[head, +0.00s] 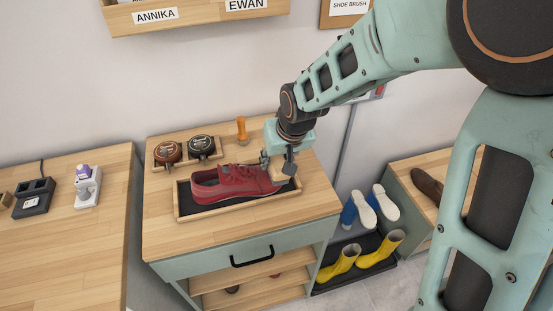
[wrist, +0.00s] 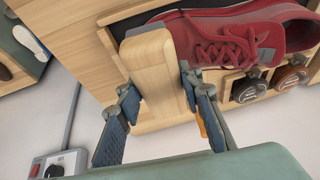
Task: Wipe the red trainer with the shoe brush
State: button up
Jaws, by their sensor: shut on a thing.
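The red trainer (head: 228,184) lies in a shallow wooden tray with a dark base (head: 193,213), its toe end to the right. It also shows in the wrist view (wrist: 220,38), laces facing me. My gripper (head: 276,166) is over the right end of the tray, at the toe end. It is shut on the shoe brush (head: 284,174), a pale wooden block that stands between both fingers in the wrist view (wrist: 154,75). The brush hides part of the toe there.
Two polish tins (head: 184,149) stand in a holder behind the tray, with an orange-handled item (head: 241,130) beside them. Yellow boots (head: 361,257) and blue-and-white shoes (head: 370,208) are at right. The cabinet top's front strip (head: 240,232) is clear.

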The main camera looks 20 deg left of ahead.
jog(key=shift+w+a+r+b, duration=0.1)
jog(key=shift+w+a, duration=0.25)
jog(key=shift+w, duration=0.2)
jog(key=shift+w+a+f+b, duration=0.1)
jog(key=shift+w+a, duration=0.25)
jog(key=shift+w, duration=0.25)
jog(key=shift+w+a+r+b, duration=0.1)
jog(key=shift+w+a, duration=0.25)
jog(key=shift+w, duration=0.2)
jog(key=shift+f+b, duration=0.2)
jog(key=shift+b, duration=0.15)
jog(key=shift+o, duration=0.2)
jog(key=shift+s+d+f, duration=0.1)
jog(key=shift+s+d, duration=0.3)
jog(key=shift+s, duration=0.25)
jog(key=shift+s+d+f, duration=0.1)
jog(key=shift+s+d, duration=0.25)
jog(key=shift+s, duration=0.3)
jog(key=shift+s+d+f, duration=0.1)
jog(key=shift+s+d, duration=0.3)
jog(key=shift+s, duration=0.25)
jog(key=shift+r, duration=0.1)
jog(key=shift+w+r+p, duration=0.15)
jog(key=shift+r+p, duration=0.8)
jog(key=shift+r, duration=0.65)
jog(key=shift+w+r+p, duration=0.15)
jog(key=shift+r+p, duration=0.75)
jog(key=shift+r, duration=0.65)
jog(key=shift+c, duration=0.2)
